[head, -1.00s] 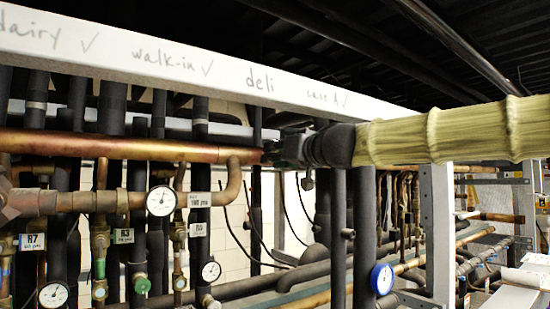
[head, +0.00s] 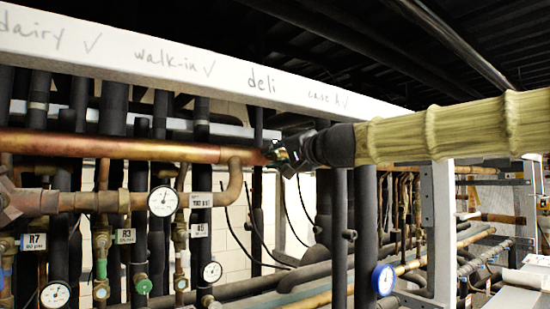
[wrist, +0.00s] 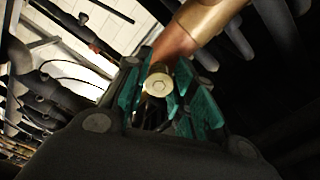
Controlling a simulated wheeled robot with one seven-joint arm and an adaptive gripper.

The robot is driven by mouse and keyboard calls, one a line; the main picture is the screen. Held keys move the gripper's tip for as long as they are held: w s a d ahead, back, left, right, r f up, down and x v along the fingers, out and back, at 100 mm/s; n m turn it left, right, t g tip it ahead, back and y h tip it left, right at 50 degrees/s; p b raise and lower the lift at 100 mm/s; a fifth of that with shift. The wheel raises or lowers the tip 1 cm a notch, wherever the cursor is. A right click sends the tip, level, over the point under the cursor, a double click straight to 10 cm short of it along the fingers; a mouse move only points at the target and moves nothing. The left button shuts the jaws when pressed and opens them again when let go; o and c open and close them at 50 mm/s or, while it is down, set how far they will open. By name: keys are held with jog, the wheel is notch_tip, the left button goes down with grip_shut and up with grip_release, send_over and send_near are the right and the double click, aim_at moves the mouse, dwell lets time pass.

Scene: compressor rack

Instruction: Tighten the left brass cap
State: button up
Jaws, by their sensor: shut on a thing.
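In the wrist view a round brass cap (wrist: 159,84) with a hex centre sits at the end of a copper-coloured pipe. My gripper (wrist: 157,92) has its teal-padded fingers on both sides of the cap and is shut on it. In the head view my gripper (head: 276,154) reaches in from the right, at the right end of the horizontal copper pipe (head: 130,148). The cap itself is hidden there by the fingers. I cannot tell from these views how tight the cap sits.
A white beam (head: 180,58) with handwriting runs above my gripper. Dark insulated pipes (head: 340,220) stand below and behind it. Several gauges, one of them a white gauge (head: 163,201), hang at left. A blue-rimmed gauge (head: 383,279) is lower right.

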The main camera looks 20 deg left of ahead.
jog(key=m, duration=0.4)
jog(key=shift+w+d+r+m, duration=0.1)
jog(key=shift+d+r+m, duration=0.1)
jog(key=shift+m, duration=0.2)
jog(key=m, duration=0.4)
jog(key=shift+f+m+p, duration=0.1)
jog(key=shift+m+p, duration=0.2)
jog(key=m, duration=0.4)
jog(key=shift+a+f, duration=0.1)
jog(key=shift+f, duration=0.1)
jog(key=shift+f+m, duration=0.15)
jog(key=shift+m, duration=0.85)
jog(key=shift+f+m, duration=0.1)
jog(key=shift+m, duration=0.9)
grip_shut()
jog(key=o, duration=0.7)
grip_release()
jog(key=shift+c, duration=0.2)
jog(key=o, duration=0.4)
jog(key=shift+c, duration=0.2)
jog(key=shift+d+r, duration=0.25)
jog(key=shift+d, duration=0.1)
jog(key=shift+a, duration=0.1)
